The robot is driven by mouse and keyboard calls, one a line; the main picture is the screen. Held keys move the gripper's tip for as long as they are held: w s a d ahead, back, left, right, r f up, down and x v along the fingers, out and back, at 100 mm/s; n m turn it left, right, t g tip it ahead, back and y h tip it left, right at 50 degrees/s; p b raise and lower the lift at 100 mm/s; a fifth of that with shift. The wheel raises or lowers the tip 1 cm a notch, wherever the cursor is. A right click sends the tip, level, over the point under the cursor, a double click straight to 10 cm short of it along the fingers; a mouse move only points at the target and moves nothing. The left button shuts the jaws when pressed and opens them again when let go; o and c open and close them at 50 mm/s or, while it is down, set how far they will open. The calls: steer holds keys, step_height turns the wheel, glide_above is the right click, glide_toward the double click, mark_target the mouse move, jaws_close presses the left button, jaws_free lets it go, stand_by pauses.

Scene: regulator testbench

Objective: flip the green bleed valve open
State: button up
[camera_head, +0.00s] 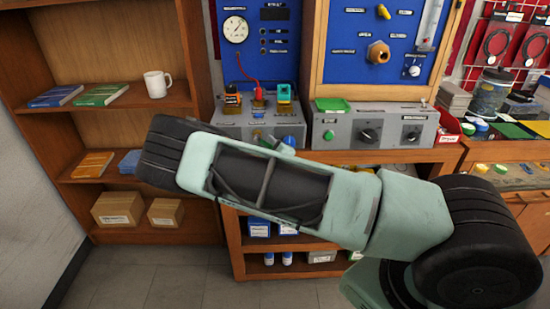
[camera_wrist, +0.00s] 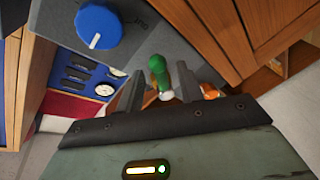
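The green bleed valve handle (camera_wrist: 158,66) shows in the wrist view as a green lever with a pale rounded part at its lower end. My gripper (camera_wrist: 160,72) is open, and the green handle appears between its two dark fingers. I cannot tell whether either finger touches it. In the head view my own arm crosses in front of the bench, and the gripper is hidden. A small dark green piece (camera_head: 268,142) shows just above my arm there; I cannot tell surely that it is the same handle.
A blue knob (camera_wrist: 98,25) with a white mark sits on the grey box near my left finger. An orange item (camera_wrist: 213,90) lies past the right finger. The regulator panel (camera_head: 258,50) has a gauge (camera_head: 235,30). A shelf with a white mug (camera_head: 157,84) stands left.

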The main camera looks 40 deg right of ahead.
steer(key=p+v, duration=0.2)
steer(key=v, duration=1.5)
